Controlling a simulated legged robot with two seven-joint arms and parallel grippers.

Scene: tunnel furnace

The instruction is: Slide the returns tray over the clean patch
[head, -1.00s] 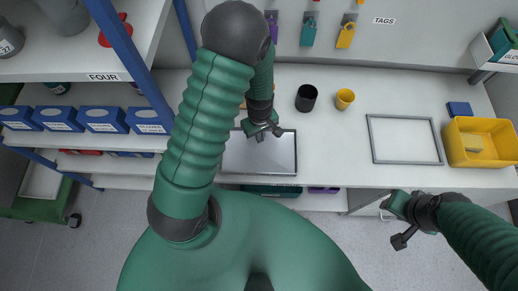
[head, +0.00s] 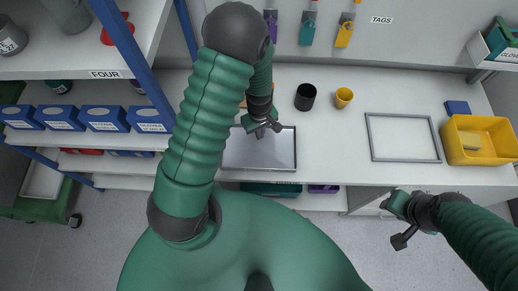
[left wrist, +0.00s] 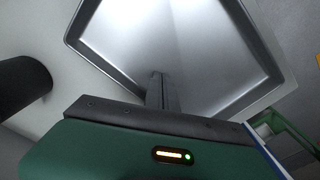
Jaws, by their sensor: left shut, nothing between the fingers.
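The returns tray, a shallow grey metal tray (head: 282,152), lies flat on the bench near its front edge. It fills the top of the left wrist view (left wrist: 205,35). My left gripper (head: 261,132) is shut and empty over the tray's rear left part. Its fingers (left wrist: 157,80) show against the tray floor in the left wrist view; I cannot tell whether they touch it. A grey rectangular outline (head: 371,139) around a pale area lies to the right, perhaps the clean patch. My right gripper (head: 393,221) hangs in front of the bench, apart from everything; its opening is unclear.
A black cup (head: 305,97) and a yellow cup (head: 344,98) stand behind the tray. A yellow bin (head: 468,157) and a blue block (head: 457,107) stand right of the outline. Bare bench lies between tray and outline. A blue post (head: 135,57) rises at left.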

